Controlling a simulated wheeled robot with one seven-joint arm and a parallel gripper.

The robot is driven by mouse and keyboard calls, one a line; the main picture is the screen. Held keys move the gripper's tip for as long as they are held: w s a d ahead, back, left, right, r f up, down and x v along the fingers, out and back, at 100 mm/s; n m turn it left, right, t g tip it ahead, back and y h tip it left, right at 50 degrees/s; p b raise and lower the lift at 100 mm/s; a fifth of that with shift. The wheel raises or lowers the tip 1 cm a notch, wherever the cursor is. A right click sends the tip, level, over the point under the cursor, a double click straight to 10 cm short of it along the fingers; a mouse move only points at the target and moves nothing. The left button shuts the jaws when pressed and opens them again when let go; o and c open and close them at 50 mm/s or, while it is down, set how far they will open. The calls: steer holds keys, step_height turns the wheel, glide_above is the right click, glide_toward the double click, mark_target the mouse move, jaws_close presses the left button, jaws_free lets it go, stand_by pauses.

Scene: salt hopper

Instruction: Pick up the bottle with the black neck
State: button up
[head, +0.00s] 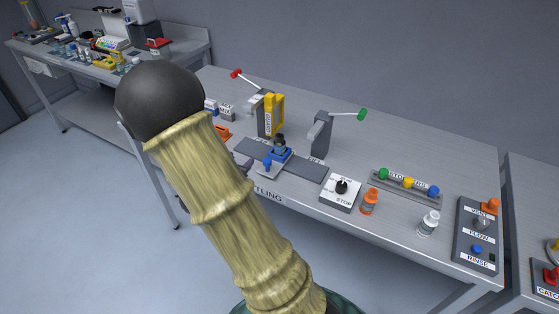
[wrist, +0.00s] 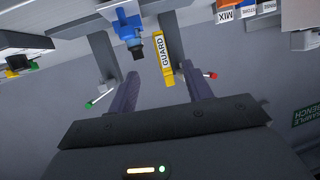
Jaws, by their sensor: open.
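A small blue item with a black, neck-like top (head: 279,143) stands on the dark strip at the middle of the bench. It best matches the bottle with the black neck, but whether the blue part is bottle or holder I cannot tell. In the wrist view the blue item (wrist: 129,27) shows upside down, its black part (wrist: 135,48) towards me. My gripper (wrist: 160,72) is open, with nothing between its fingers. The black part lies beyond the fingertips, towards the left finger. In the head view my arm hides most of the gripper.
A yellow GUARD block (head: 273,115) stands close behind the blue item, beside lever stands with a red (head: 236,74) and a green knob (head: 361,114). A dial box (head: 341,193), an orange bottle (head: 369,202) and a white bottle (head: 428,223) stand to the right.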

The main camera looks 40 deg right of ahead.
steer(key=s+d+h, duration=0.1)
steer(key=s+d+m+g+h+b, duration=0.1)
steer(key=h, duration=0.1)
steer(key=shift+d+f+m, duration=0.15)
steer(key=shift+f+m, duration=0.15)
steer(key=shift+f, duration=0.1)
steer(key=shift+d+g, duration=0.1)
steer(key=shift+g, duration=0.2)
steer(key=p, duration=0.2)
glide_toward(279, 137)
steer(key=x, duration=0.4)
steer(key=shift+s+d+r, duration=0.1)
steer(key=shift+s+r, duration=0.05)
steer(key=shift+r, duration=0.1)
steer(key=shift+d, duration=0.1)
steer(key=shift+d, duration=0.3)
steer(key=x, duration=0.4)
steer(key=shift+d+p, duration=0.2)
steer(key=shift+p, duration=0.2)
